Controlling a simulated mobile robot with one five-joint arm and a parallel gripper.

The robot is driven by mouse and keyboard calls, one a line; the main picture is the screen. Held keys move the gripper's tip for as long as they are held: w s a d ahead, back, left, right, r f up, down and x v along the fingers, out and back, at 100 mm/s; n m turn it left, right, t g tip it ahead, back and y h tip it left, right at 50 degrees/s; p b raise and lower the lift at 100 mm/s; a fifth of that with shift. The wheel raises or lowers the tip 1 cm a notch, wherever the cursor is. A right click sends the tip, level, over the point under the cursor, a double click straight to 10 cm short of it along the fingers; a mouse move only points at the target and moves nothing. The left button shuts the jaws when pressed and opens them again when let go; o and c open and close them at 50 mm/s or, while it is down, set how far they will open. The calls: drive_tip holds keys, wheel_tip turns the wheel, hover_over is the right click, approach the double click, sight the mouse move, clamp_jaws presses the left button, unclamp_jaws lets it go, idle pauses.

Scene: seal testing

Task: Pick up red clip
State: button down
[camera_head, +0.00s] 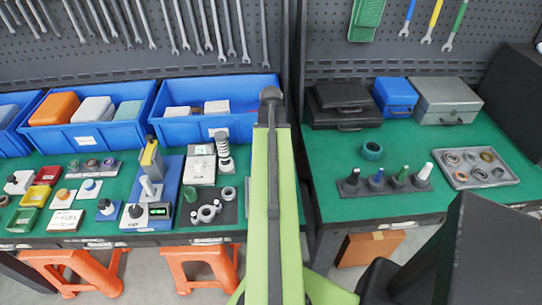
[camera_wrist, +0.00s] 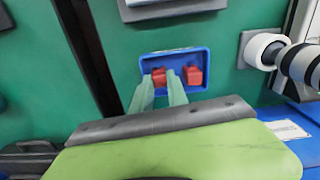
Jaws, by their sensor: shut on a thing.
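In the wrist view, a small blue tray (camera_wrist: 203,54) lies on the green table top, with red pieces in it. A red clip (camera_wrist: 159,78) shows between the two pale green fingers of my gripper (camera_wrist: 161,76), which is shut on it. A second red part (camera_wrist: 194,76) shows just right of the right finger; I cannot tell whether it is a separate piece. The clip still appears within the tray's outline. In the head view my green arm hides the tray, the clip and the gripper tips.
In the wrist view, a white and black striped cylinder (camera_wrist: 300,65) stands close at right. In the head view, blue bins (camera_head: 207,126) line the back of the left bench, with crowded small parts in front. The right bench (camera_head: 400,150) holds cases and a parts tray.

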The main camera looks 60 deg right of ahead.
drive_tip(key=r+p, duration=0.5)
drive_tip(key=shift+s+r, duration=0.15)
drive_tip(key=shift+s, duration=0.15)
drive_tip(key=s+d+r+p, duration=0.1)
drive_tip(key=s+r+p, duration=0.4)
drive_tip(key=s, duration=0.6)
drive_tip(key=shift+r+p, duration=0.35)
drive_tip(key=shift+p, duration=0.15)
drive_tip(key=shift+s, duration=0.15)
